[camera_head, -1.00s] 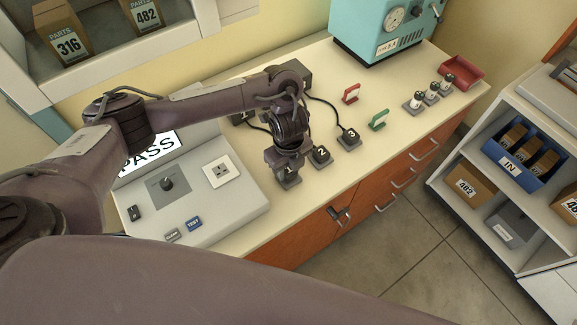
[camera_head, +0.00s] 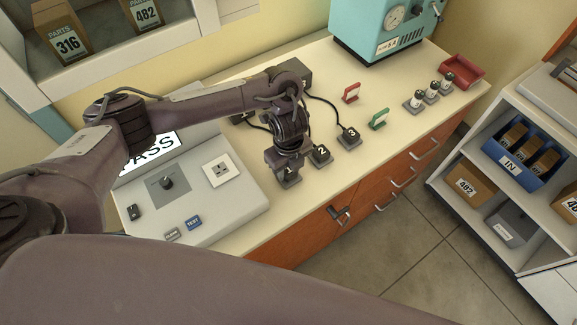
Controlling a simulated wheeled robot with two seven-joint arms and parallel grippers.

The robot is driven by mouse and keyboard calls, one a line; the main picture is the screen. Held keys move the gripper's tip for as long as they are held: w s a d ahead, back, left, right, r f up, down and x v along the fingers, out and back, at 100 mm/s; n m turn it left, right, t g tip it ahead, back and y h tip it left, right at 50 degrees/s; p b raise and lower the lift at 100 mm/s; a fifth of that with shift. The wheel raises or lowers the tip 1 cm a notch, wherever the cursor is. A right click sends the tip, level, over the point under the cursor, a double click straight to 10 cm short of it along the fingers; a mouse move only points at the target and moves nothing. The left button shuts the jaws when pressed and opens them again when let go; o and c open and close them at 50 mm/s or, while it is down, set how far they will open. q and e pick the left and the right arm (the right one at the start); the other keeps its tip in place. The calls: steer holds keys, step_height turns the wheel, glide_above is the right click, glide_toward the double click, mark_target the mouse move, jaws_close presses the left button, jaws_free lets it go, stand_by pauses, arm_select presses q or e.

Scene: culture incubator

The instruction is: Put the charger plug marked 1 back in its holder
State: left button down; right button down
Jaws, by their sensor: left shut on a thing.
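My left gripper (camera_head: 288,166) points down over the front of the bench and is shut on the charger plug marked 1 (camera_head: 289,172). The plug is at a dark grey holder (camera_head: 290,183); the gripper hides part of both, and I cannot tell whether the plug is fully seated. Plug 2 (camera_head: 321,152) and plug 3 (camera_head: 350,135) stand in their own holders in a row to the right, with black cords. My right gripper is not in view.
The grey test panel (camera_head: 225,205) has a socket (camera_head: 222,170), a knob and a PASS screen. A teal machine (camera_head: 385,30), several small bottles and a red tray (camera_head: 462,72) are at the back right.

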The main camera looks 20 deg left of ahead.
arm_select(q)
steer(key=shift+f, duration=0.2)
steer(key=c, duration=0.9)
jaws_free()
steer(key=shift+r, duration=0.1)
step_height(320, 180, up, 6)
steer(key=shift+w+r+p, duration=0.1)
steer(key=shift+p, duration=0.7)
steer(key=shift+r, duration=0.75)
